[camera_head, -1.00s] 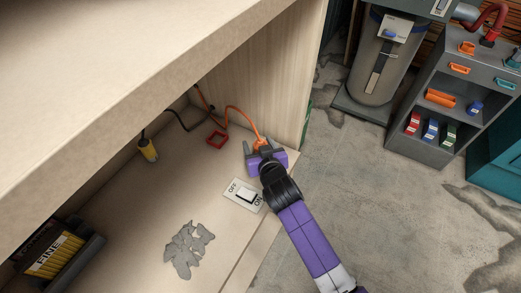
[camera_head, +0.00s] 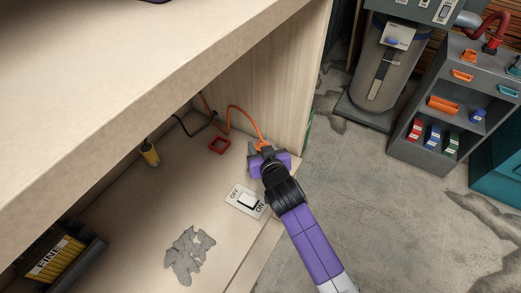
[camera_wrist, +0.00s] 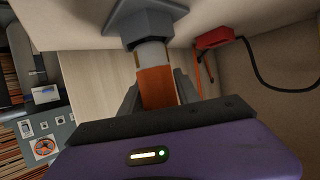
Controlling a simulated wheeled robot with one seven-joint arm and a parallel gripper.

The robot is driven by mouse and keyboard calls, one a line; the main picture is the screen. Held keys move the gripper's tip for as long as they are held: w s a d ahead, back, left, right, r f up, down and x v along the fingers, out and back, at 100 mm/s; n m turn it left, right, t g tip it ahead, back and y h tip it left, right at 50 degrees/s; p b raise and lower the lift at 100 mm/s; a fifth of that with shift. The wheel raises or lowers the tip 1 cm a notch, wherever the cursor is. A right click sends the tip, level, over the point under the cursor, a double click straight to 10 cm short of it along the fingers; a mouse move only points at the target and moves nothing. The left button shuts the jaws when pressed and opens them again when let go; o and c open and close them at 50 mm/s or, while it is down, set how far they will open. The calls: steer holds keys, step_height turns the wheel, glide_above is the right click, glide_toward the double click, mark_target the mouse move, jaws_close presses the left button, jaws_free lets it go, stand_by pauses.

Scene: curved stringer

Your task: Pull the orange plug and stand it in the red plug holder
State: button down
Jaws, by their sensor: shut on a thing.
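The orange plug (camera_wrist: 157,88) is between the fingers of my gripper (camera_wrist: 158,92) in the wrist view, and my gripper is shut on it. A pale cylindrical part (camera_wrist: 151,56) lies between the plug and a grey hexagonal socket (camera_wrist: 147,24); I cannot tell how far the plug is seated. In the head view the plug (camera_head: 261,145) shows just past my gripper (camera_head: 263,151), with its orange cord rising behind. The red plug holder (camera_head: 219,145), a square open frame, stands on the shelf floor left of my gripper. It also shows in the wrist view (camera_wrist: 213,38).
An OFF/ON switch (camera_head: 246,200) lies close to my gripper. A yellow plug (camera_head: 150,155) on a black cord is farther left. A pair of grey gloves (camera_head: 188,254) lies in front. The wooden side wall (camera_head: 283,80) and overhanging top (camera_head: 140,85) bound the space.

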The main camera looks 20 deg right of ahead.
step_height(320, 180, up, 17)
steer(key=b, duration=0.1)
steer(key=shift+r+b, duration=0.2)
steer(key=shift+b, duration=0.15)
